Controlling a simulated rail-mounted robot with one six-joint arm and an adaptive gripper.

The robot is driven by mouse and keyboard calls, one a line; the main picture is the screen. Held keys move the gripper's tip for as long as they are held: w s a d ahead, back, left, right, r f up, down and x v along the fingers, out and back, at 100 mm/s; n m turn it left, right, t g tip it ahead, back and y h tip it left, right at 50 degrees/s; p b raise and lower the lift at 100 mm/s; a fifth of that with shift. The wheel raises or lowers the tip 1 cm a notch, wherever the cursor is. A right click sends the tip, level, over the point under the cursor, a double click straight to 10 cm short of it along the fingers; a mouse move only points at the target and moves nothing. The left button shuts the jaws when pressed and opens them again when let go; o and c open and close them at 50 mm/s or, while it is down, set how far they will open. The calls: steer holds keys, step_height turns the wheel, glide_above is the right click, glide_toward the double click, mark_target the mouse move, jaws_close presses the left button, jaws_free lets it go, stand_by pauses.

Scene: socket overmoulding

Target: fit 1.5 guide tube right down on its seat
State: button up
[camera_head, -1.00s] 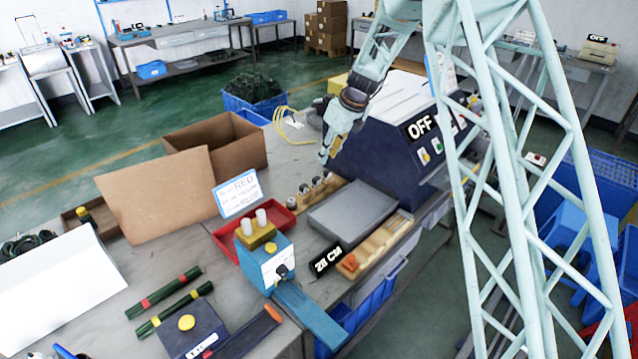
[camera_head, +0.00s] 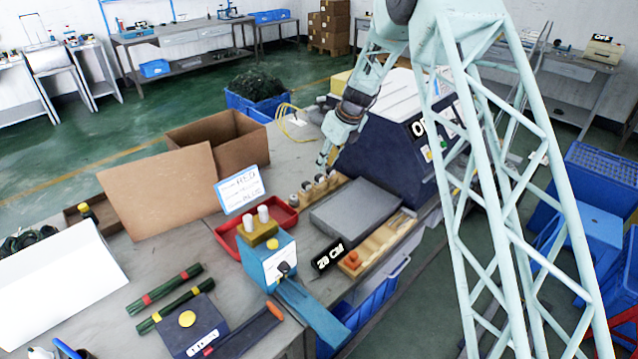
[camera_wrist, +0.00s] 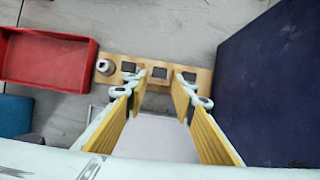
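A wooden rack (camera_head: 340,181) stands behind the flat grey plate, with several short grey tubes (camera_head: 307,187) upright in a row on it. I cannot tell which is the 1.5 guide tube. In the wrist view one grey round piece (camera_wrist: 105,66) shows at the rack's left end. Dark squares (camera_wrist: 160,72) lie along the rack (camera_wrist: 205,75) to its right. My gripper (camera_wrist: 161,90) points down over the rack, its two yellow-padded fingers apart with no tube visible between them. In the head view my gripper (camera_head: 322,162) is just above the tubes; its fingertips are too small to read.
A red tray (camera_wrist: 45,62) lies left of the rack. A dark blue machine (camera_wrist: 270,85) rises close on the right. The grey plate (camera_head: 355,215) is in front. A wooden strip with an orange piece (camera_head: 353,258) lies nearer, beside a blue fixture (camera_head: 265,262).

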mark_target(319, 175)
steer(key=shift+x, duration=1.1)
steer(key=shift+a, duration=0.1)
steer(key=shift+b+x, duration=0.85)
steer(key=shift+x, duration=1.7)
steer(key=c, duration=0.6)
steer(key=shift+r, duration=0.15)
step_height(319, 175, up, 10)
steer(key=p, duration=0.2)
